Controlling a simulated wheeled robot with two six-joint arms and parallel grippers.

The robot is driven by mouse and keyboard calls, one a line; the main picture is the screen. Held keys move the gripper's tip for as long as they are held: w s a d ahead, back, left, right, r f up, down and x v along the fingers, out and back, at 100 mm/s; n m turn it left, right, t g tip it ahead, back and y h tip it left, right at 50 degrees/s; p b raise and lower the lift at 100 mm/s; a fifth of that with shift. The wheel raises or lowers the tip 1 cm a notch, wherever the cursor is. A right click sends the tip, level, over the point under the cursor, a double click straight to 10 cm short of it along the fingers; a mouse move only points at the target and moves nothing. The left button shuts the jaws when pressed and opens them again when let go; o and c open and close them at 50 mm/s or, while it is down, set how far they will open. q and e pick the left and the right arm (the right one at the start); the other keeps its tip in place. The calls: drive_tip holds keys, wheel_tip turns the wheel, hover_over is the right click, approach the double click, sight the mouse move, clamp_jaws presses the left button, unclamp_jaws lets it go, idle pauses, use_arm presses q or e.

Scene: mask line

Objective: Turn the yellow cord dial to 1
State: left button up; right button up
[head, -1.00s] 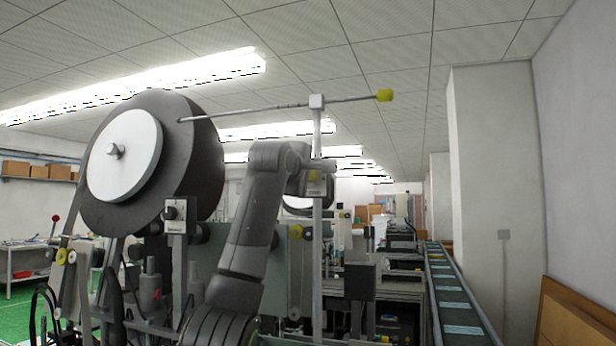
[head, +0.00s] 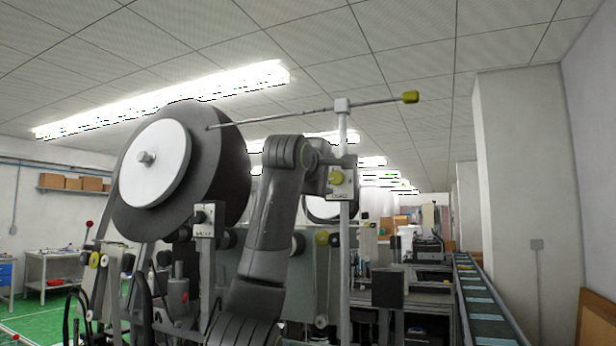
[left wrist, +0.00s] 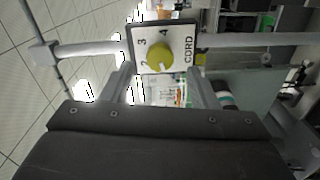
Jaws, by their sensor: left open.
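The yellow cord dial (head: 336,177) is a round knob on a small white plate (head: 350,187) fixed to an upright pole. In the left wrist view the dial (left wrist: 159,57) sits on the plate marked CORD, with 2, 3 and 4 readable around it. A 1 and the dial's pointer cannot be made out. My left gripper (left wrist: 161,82) is open, its two fingers apart and empty. The dial lies beyond the fingertips, roughly between them, with no contact visible. In the head view my left arm ends just left of the plate. My right gripper is not in view.
A thin rod with a yellow tip (head: 410,97) crosses the pole top (head: 343,106). A large dark reel (head: 222,160) stands left of my arm, with another knob plate (head: 205,219) below it. A conveyor (head: 483,297) runs along the right.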

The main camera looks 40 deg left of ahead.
use_arm(q)
drive_tip(key=b+v, duration=0.5)
drive_tip(key=v, duration=0.8)
drive_tip(key=shift+f, duration=0.1)
